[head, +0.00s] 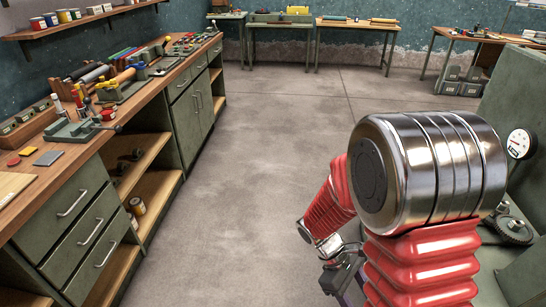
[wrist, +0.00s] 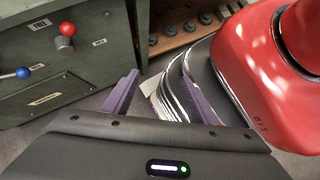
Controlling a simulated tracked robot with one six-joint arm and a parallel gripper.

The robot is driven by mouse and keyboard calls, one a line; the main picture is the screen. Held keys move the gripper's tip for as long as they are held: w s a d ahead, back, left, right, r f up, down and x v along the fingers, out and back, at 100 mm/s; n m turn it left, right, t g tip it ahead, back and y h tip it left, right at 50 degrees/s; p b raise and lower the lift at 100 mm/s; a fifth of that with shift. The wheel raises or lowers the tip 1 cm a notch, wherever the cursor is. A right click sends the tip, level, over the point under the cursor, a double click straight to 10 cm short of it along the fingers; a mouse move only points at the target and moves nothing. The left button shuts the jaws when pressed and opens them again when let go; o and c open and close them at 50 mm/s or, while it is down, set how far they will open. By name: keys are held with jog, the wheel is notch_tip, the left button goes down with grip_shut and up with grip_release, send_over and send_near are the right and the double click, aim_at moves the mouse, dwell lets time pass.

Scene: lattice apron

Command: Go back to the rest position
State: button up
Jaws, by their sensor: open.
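My gripper (wrist: 153,90) shows in the wrist view with its two purple fingers spread apart and nothing between them. The palm fills the bottom of that view, with a small lit indicator on it. In the head view only a dark part of my gripper (head: 345,280) shows, low and right of centre. It hangs below my red ribbed arm, partly hidden behind it, and its fingertips cannot be made out there.
A long workbench (head: 70,150) with tools runs along the left. The floor (head: 260,150) between is clear. A green machine with a gauge (head: 519,143) stands close on the right. The wrist view shows a green panel (wrist: 50,70) with red and blue knobs.

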jog(key=s+a+r+m+t+y, duration=0.1)
jog(key=a+r+m+t+y, duration=0.1)
jog(key=r, duration=0.6)
jog(key=s+a+r+m+t+y, duration=0.1)
jog(key=a+r+m+t+y, duration=0.1)
jog(key=r+m+t, duration=0.3)
jog(key=s+a+r+m+t+y, duration=0.1)
jog(key=a+r+m+t+y, duration=0.1)
jog(key=r, duration=1)
jog(key=shift+a+m+t, duration=0.3)
jog(key=shift+m+t, duration=0.4)
jog(key=shift+t, duration=0.1)
